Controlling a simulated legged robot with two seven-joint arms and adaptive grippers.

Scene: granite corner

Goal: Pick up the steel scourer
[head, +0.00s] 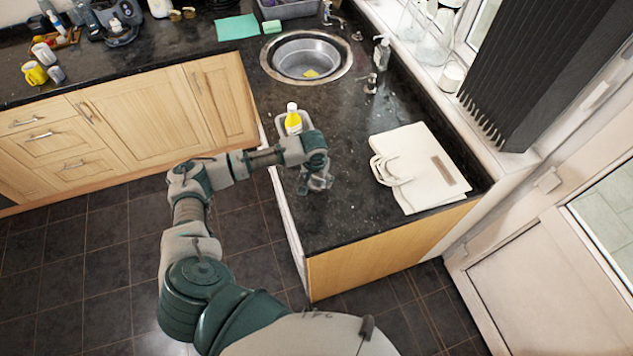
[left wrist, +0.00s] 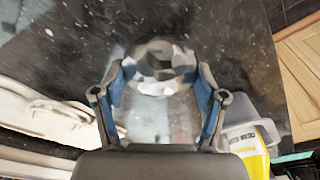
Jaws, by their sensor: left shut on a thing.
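The steel scourer (left wrist: 160,62) is a shiny, faceted grey lump between the fingertips in the left wrist view. My left gripper (left wrist: 158,88) is shut on it, with one blue-padded finger at each side. In the head view my left gripper (head: 317,183) points down over the dark granite worktop, near its front left edge. There the scourer is mostly hidden by the gripper, and I cannot tell whether it touches the worktop. My right gripper is not in view.
A yellow bottle (head: 293,120) stands in a grey holder just behind my gripper. A cream bag (head: 428,160) lies to the right. A round sink (head: 306,58) with a yellow sponge (head: 311,73) is at the back. The granite worktop (head: 345,225) is bare in front.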

